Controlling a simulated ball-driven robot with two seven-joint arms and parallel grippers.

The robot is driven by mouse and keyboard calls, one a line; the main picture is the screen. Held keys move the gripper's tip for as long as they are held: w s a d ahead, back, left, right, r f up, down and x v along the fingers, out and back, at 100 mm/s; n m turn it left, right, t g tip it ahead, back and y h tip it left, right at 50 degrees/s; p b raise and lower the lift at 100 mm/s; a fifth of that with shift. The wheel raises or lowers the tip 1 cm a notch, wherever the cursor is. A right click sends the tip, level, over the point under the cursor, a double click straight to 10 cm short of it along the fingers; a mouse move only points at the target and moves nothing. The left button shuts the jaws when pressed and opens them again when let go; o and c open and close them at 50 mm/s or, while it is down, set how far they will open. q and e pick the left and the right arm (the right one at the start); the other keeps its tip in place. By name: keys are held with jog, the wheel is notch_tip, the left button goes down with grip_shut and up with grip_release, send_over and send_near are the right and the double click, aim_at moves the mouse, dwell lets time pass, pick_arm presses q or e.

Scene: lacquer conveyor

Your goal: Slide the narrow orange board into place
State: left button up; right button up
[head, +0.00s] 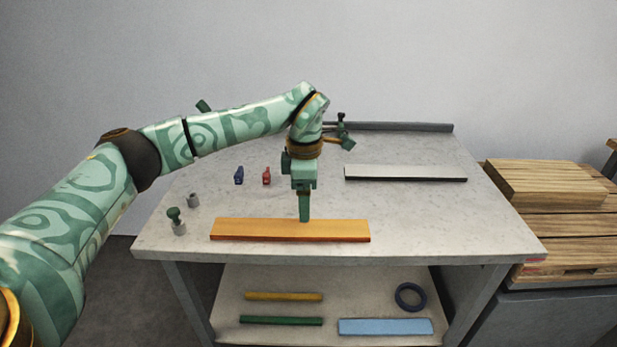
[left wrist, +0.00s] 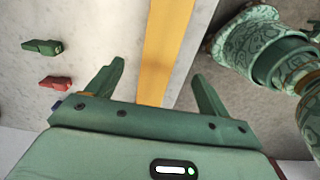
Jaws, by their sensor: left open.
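The narrow orange board (head: 270,230) lies flat along the front of the grey table, its long side roughly parallel to the front edge. It also shows in the left wrist view (left wrist: 166,45) as a long strip running between my fingers. My left gripper (head: 304,218) points straight down over the board, right of its middle. In the left wrist view its two fingers (left wrist: 160,75) are apart, one on each side of the board, with nothing clamped. I cannot tell whether the fingers touch the board. My right gripper is not in view.
A pale board with a dark edge (head: 405,173) lies behind on the right. A raised strip (head: 400,127) edges the back. The lower shelf (head: 345,290) holds bars and a ring. Wooden planks (head: 548,182) sit right.

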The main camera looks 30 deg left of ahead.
aim_at(277, 227)
pick_arm(q)
notch_tip(277, 227, down, 7)
jog(key=shift+b, duration=1)
jog(key=shift+f, duration=0.45)
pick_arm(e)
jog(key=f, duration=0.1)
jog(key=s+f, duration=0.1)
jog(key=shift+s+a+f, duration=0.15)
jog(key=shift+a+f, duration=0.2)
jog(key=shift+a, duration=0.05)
